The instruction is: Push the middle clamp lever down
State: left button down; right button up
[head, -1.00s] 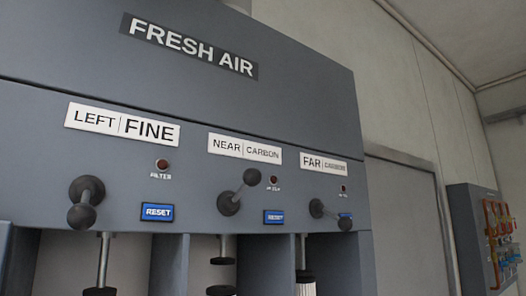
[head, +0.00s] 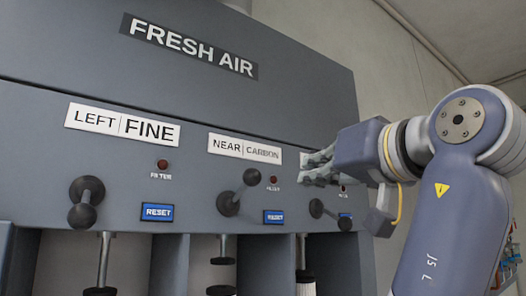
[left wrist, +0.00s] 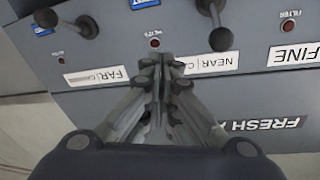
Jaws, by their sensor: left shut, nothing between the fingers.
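The middle clamp lever (head: 240,190) is under the NEAR CARBON label, with its dark round knob raised up and to the right of its pivot. In the left wrist view, which is upside down, its knob (left wrist: 221,39) is to the right of my fingertips. My left gripper (head: 305,170) is shut and empty, in front of the panel, to the right of the middle lever's knob and apart from it. It covers most of the FAR CARBON label in the head view. In the wrist view its closed fingertips (left wrist: 160,62) are between the FAR and NEAR labels.
The left lever (head: 84,203) points down. The right lever (head: 330,215) is tilted down to the right, below my gripper. Blue RESET buttons (head: 157,212) sit beside the levers. Open bays with plungers (head: 222,248) lie below.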

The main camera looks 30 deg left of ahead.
pick_arm(q)
jog(key=s+d+r+n+g+y, duration=0.1)
jog(key=s+r+n, duration=0.1)
jog(key=s+r, duration=0.3)
jog(key=shift+s+r+y, duration=0.3)
jog(key=shift+s+r, duration=0.05)
jog(key=shift+s, duration=0.7)
jog(key=shift+w, duration=0.1)
jog(key=r, duration=0.1)
send_over(246, 184)
jog(key=w+d, duration=0.2)
jog(key=f, duration=0.1)
jog(key=s+f, duration=0.1)
jog(key=f, duration=0.1)
jog(key=shift+s+d+f, duration=0.15)
jog(key=shift+d+f, duration=0.1)
jog(key=shift+d, duration=0.15)
jog(key=shift+a, duration=0.1)
